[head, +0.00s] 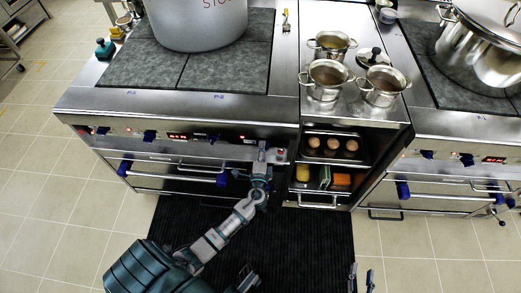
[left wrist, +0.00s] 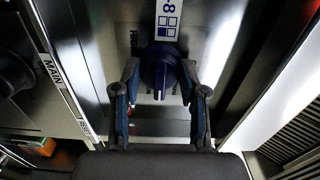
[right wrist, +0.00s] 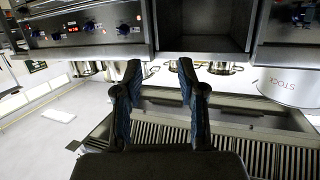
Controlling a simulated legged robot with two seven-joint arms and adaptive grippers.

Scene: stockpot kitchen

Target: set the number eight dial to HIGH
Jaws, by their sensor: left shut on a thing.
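The number eight dial (left wrist: 158,66) is a dark blue knob on the steel front panel in the left wrist view. A white label (left wrist: 168,20) with an 8 and small blue squares lies above it in that picture. A pale mark on the dial points to the bottom of the picture. My left gripper (left wrist: 160,92) has one finger on each side of the dial and is shut on it. In the head view my left gripper (head: 264,158) reaches the panel's right end and hides the dial. My right gripper (right wrist: 160,75) is open and empty; its fingertips (head: 362,277) show low in the head view.
A large stockpot (head: 200,22) stands on the left cooktop. Several small pots (head: 325,82) stand on the middle counter above open shelves (head: 322,172). Oven handles (head: 165,192) stick out below the panel. The floor mat (head: 310,245) in front looks clear apart from my arms.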

